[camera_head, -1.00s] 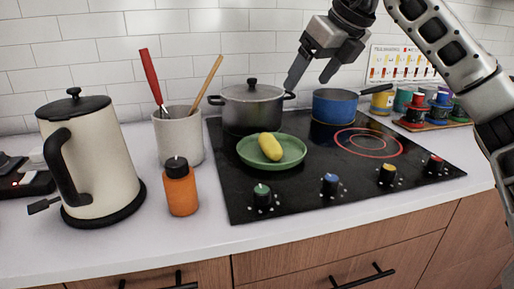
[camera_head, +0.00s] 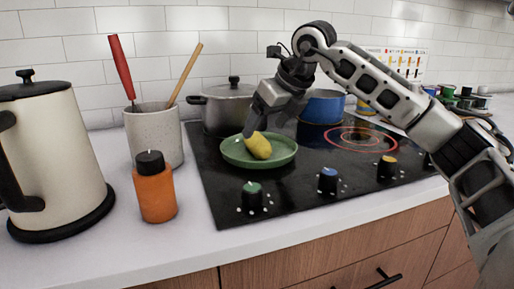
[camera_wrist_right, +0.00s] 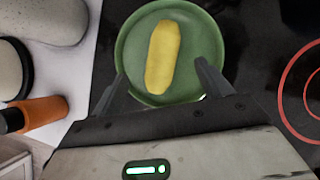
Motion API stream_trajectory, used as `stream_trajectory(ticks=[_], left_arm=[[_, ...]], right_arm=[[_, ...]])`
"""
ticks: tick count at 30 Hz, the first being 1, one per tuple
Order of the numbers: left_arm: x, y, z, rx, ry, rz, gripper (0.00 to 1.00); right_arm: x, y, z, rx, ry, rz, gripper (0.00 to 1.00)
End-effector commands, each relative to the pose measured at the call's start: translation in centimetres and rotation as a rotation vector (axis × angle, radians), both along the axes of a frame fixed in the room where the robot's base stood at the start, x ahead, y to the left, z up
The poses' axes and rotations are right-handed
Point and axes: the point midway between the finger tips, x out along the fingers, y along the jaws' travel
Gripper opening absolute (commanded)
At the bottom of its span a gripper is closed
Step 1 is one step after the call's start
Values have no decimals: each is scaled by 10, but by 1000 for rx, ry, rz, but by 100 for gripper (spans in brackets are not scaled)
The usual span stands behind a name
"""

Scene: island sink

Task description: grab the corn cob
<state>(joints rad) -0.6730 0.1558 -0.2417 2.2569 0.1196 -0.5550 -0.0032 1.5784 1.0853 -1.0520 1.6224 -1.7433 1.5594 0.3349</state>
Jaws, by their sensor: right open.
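The yellow corn cob (camera_head: 259,147) lies on a green plate (camera_head: 284,156) on the black cooktop. In the right wrist view the corn cob (camera_wrist_right: 162,56) lies lengthwise on the plate (camera_wrist_right: 205,43). My right gripper (camera_head: 256,128) is just above and behind the corn in the head view, hiding part of it. In the wrist view the right gripper (camera_wrist_right: 160,82) is open, its two fingers over the plate's near part, one on each side of the corn's near end. Whether a finger touches the plate or corn I cannot tell. My left gripper is not in view.
A grey lidded pot (camera_head: 221,110) and a blue pan (camera_head: 322,107) stand behind the plate. An orange bottle (camera_head: 155,190), a utensil crock (camera_head: 153,137) and a cream kettle (camera_head: 50,155) stand left of the cooktop. The cooktop's front right is mostly clear apart from knobs.

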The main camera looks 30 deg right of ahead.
Motion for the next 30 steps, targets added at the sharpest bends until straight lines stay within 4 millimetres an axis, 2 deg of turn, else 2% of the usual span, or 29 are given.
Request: stream_trajectory(ticks=[5,15,23,24,30], left_arm=[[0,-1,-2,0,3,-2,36],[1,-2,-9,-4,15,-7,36],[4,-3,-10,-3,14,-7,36],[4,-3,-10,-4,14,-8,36],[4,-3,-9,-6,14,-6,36]], right_arm=[[6,0,-10,0,1,-1,78],[28,1,-49,0,2,-1,78],[31,1,-52,-1,-1,-1,78],[31,1,-52,-1,0,-1,75],[31,1,-52,0,0,-1,19]])
